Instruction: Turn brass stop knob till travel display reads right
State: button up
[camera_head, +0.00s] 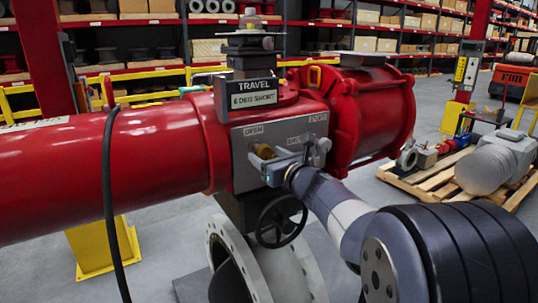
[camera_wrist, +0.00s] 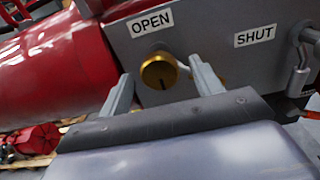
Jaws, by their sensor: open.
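The brass stop knob (camera_wrist: 159,71) sits on the grey plate under the OPEN label (camera_wrist: 150,22), a dark mark at its lower edge. It also shows small in the head view (camera_head: 264,151). My gripper (camera_wrist: 161,68) is open, one finger to each side of the knob with gaps visible; I cannot tell how far the tips reach along it. In the head view my gripper (camera_head: 270,164) is in front of the plate and partly covers it. The travel display (camera_head: 253,99) on top of the red actuator appears to read "6 DEG SHORT".
A SHUT label (camera_wrist: 255,35) and a metal fitting (camera_wrist: 305,55) are right of the knob. A black handwheel (camera_head: 279,222) hangs below the plate. A black cable (camera_head: 111,190) runs down at left. A pallet (camera_head: 440,180) with parts stands at right.

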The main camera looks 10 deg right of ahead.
jog(key=shift+c, duration=0.2)
jog(key=c, duration=0.9)
jog(key=shift+c, duration=0.2)
jog(key=shift+m, duration=0.4)
jog(key=m+b, duration=0.1)
jog(key=m, duration=0.6)
jog(key=shift+m, duration=0.3)
jog(key=m+p, duration=0.1)
jog(key=m, duration=0.3)
jog(key=shift+m, duration=0.3)
jog(key=m+p, duration=0.1)
jog(key=m, duration=0.3)
jog(key=shift+m, duration=0.3)
